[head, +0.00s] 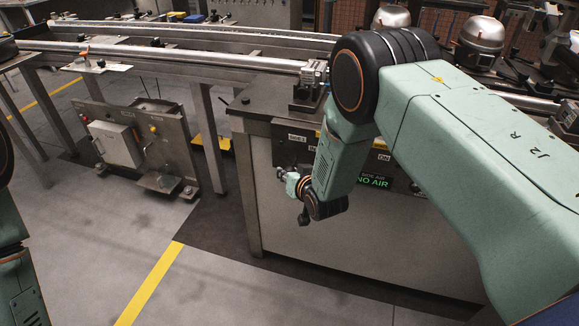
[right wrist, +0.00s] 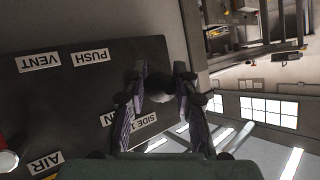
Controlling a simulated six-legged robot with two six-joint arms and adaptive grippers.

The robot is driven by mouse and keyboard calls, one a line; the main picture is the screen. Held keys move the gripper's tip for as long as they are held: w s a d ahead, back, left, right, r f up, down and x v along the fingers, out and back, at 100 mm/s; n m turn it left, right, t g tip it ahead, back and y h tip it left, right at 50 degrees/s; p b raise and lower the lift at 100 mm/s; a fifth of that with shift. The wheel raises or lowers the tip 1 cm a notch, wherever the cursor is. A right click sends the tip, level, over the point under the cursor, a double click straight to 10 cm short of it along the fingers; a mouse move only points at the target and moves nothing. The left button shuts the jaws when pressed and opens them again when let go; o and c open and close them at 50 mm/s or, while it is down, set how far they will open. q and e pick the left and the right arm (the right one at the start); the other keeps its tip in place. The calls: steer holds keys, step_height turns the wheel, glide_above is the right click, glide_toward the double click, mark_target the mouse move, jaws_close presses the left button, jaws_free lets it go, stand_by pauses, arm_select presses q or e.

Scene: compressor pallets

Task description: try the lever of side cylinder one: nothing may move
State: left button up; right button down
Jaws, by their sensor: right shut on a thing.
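My right gripper (head: 289,177) is at the dark control panel (head: 290,153) on the front of the steel cabinet (head: 340,235). In the right wrist view its two fingers (right wrist: 161,92) are closed on a dark round knob (right wrist: 160,84), which looks like the end of a lever. A label reading SIDE 1 (right wrist: 138,125) lies beside the fingers, partly covered by them. The lever's stem is hidden. In the head view a green NO AIR sign (head: 373,182) is lit under the words SIDE AIR. Side cylinder one cannot be made out. My left gripper is out of view.
VENT (right wrist: 39,62), PUSH (right wrist: 91,57) and AIR (right wrist: 45,162) labels are on the panel. A steel rail (head: 190,60) runs along the top left. The floor (head: 90,240) at lower left is clear.

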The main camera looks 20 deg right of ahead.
steer(key=r+p, duration=0.1)
steer(key=r+g+p, duration=0.1)
steer(key=shift+w+r+m+g+y, duration=0.3)
steer(key=shift+w+r+m+y, duration=0.05)
steer(key=shift+m+y, duration=0.05)
steer(key=shift+w+d+r+m+g+y+p, duration=0.1)
steer(key=shift+w+r+m+g+y+p, duration=0.15)
steer(key=shift+g+p, duration=0.35)
steer(key=shift+d+r+m+g+y+p, duration=0.15)
steer(key=shift+r+m+g+p, duration=0.15)
steer(key=shift+p, duration=0.5)
steer(key=shift+r, duration=0.1)
steer(key=c, duration=1)
jaws_free()
steer(key=shift+s+f, duration=0.15)
steer(key=shift+f, duration=0.05)
steer(key=shift+s, duration=0.1)
steer(key=v, duration=1.2)
steer(key=shift+r, duration=0.1)
